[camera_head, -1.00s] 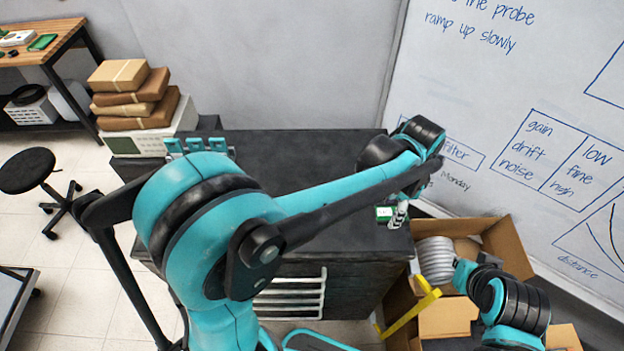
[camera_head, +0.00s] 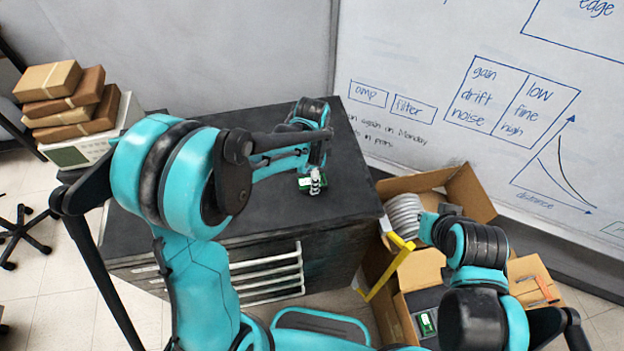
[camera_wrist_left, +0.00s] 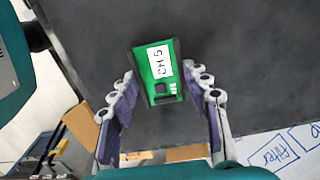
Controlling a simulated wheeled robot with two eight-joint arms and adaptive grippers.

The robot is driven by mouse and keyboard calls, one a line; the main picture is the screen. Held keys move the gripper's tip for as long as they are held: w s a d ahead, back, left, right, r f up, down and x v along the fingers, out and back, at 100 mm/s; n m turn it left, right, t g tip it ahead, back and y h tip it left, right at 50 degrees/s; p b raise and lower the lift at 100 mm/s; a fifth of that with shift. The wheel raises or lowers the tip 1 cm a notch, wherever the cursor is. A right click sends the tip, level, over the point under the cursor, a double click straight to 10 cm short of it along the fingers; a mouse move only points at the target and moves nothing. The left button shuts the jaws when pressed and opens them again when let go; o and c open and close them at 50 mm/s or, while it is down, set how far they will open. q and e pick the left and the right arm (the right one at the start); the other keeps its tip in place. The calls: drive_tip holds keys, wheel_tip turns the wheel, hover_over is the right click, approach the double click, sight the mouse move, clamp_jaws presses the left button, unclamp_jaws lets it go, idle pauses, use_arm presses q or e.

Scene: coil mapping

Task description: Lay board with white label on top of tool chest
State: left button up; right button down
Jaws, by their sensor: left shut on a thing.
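The green board with the white label (camera_head: 307,187) is over the top of the dark tool chest (camera_head: 240,215). In the left wrist view the board (camera_wrist_left: 163,88) shows a white label reading "CH 5", with the black chest top (camera_wrist_left: 250,70) behind it. My left gripper (camera_head: 316,180) is shut on the board, one finger on each side in the wrist view (camera_wrist_left: 158,80). I cannot tell whether the board touches the chest top. My right arm is at the lower right, but its fingers are not visible.
Open cardboard boxes (camera_head: 462,190) stand right of the chest, with a grey ribbed coil (camera_head: 404,214), a yellow bar (camera_head: 388,268) and another green board (camera_head: 427,323). Brown parcels (camera_head: 64,118) sit on an instrument at left. Much of the chest top is clear.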

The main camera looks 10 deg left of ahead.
use_arm(q)
drive_tip(key=shift+f, duration=0.4)
drive_tip(key=shift+f, duration=0.2)
drive_tip(key=o, duration=1.1)
drive_tip(key=shift+r, duration=0.1)
